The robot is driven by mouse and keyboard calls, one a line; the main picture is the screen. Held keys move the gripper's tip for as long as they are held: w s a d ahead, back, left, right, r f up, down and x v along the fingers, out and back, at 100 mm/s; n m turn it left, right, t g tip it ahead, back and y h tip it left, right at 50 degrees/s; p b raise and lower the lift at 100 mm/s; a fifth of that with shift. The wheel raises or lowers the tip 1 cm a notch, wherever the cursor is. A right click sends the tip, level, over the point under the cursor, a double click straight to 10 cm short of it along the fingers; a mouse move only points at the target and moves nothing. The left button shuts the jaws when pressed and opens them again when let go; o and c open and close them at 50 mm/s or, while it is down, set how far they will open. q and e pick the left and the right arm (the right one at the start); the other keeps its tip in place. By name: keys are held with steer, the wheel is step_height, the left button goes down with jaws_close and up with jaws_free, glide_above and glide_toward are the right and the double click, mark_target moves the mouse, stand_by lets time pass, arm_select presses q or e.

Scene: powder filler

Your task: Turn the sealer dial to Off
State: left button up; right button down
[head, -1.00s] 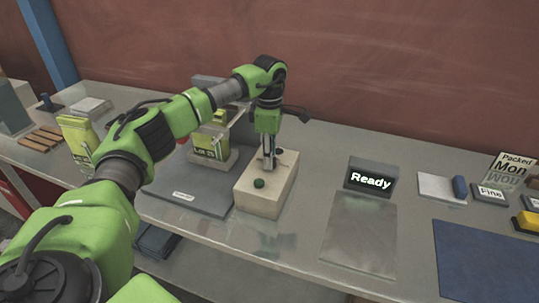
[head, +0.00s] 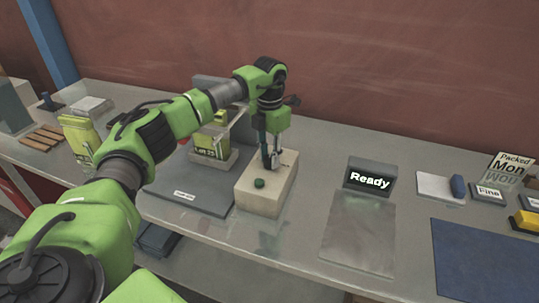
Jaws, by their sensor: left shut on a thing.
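The sealer's beige box (head: 262,198) stands on the bench with a green button (head: 259,183) on its top. My left gripper (head: 271,163) points down onto the top of this box, behind the green button. It is shut on the dial, which its fingers mostly hide, so I cannot read the dial's setting. The grey sealer base (head: 185,190) lies to the left of the box, partly behind my left arm. My right gripper is not in view.
A display reading "Ready" (head: 369,179) stands to the right behind a metal plate (head: 358,235). A blue mat (head: 490,258) lies at the front right. Yellow-green packs (head: 80,136) stand at the left. The bench between box and plate is clear.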

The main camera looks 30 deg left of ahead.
mark_target(270, 158)
arm_select(q)
steer(key=n, duration=0.4)
steer(key=shift+r+n, duration=0.1)
steer(key=shift+n, duration=0.2)
steer(key=shift+n+p, duration=0.45)
steer(key=shift+n, duration=1.55)
steer(key=shift+w, duration=0.1)
steer(key=o, duration=1.1)
step_height(270, 158, up, 12)
steer(key=shift+f, duration=0.1)
